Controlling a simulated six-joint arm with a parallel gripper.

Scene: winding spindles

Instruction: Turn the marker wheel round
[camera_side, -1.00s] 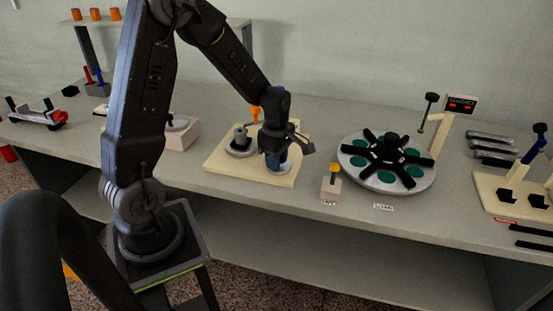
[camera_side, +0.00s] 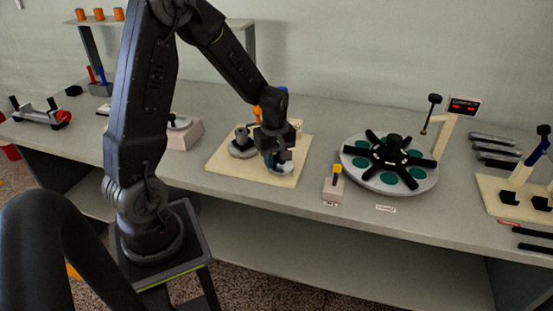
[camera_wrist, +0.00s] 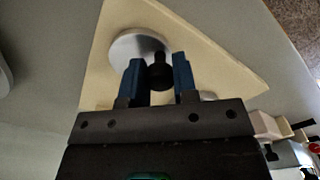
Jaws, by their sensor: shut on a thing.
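My gripper (camera_side: 278,162) is low over the right part of a cream board (camera_side: 228,170). Its blue fingers are closed around a dark upright knob (camera_wrist: 160,72) in the wrist view. A pale grey wheel (camera_side: 284,168) lies under the gripper, mostly hidden by it. A second grey wheel (camera_side: 243,150) with a dark post sits to its left on the board. A grey disc (camera_wrist: 137,46) shows beyond the fingers in the wrist view. An orange piece (camera_side: 257,113) stands behind my gripper. I cannot read any mark on the wheels.
Right of the board stand a small block with a yellow top (camera_side: 334,184) and a round dial with green spots and a black spoked hub (camera_side: 398,152). A post with a red display (camera_side: 463,105) is behind it. The bench's front edge is close to the board.

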